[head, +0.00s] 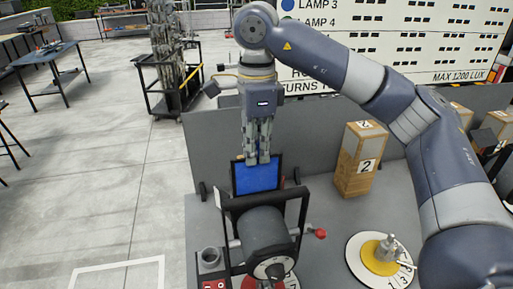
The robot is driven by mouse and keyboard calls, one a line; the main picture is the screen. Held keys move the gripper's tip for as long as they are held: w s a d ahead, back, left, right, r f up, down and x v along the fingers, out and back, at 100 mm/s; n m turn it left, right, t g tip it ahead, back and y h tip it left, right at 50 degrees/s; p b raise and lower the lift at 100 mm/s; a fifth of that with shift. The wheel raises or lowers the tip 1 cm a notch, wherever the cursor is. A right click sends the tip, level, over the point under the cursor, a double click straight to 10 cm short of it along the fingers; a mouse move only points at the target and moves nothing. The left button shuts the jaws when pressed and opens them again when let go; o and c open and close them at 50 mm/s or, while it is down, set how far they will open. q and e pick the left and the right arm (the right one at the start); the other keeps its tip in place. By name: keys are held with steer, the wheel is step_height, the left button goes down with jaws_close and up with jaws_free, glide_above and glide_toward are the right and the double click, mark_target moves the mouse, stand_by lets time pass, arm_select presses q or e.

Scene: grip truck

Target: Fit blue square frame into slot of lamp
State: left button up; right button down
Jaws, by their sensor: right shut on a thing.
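The blue square frame (256,178) has a blue face and a dark border. My right gripper (258,160) points down and is shut on its top edge, holding it upright. The lamp (262,232), a dark cylinder in a black bracket, stands in front of the frame at the bottom centre. The frame is just behind the lamp's bracket, and its lower edge is hidden there. I cannot tell whether the frame touches the slot. My left gripper is not in view.
A cardboard box (359,160) marked 2 stands right of the lamp. A round numbered dial (381,260) with a yellow disc lies at the lower right. A red knob (320,233) sticks out beside the lamp. A grey panel (312,127) stands behind; open floor lies left.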

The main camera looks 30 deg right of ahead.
mark_target(256, 191)
steer(key=shift+f+b, duration=4.45)
steer(key=shift+f, duration=1.25)
steer(key=shift+s+f, duration=0.1)
steer(key=shift+f, duration=0.1)
steer(key=c, duration=2.1)
jaws_free()
steer(key=shift+c, duration=0.2)
steer(key=o, duration=0.5)
steer(key=shift+r, duration=6)
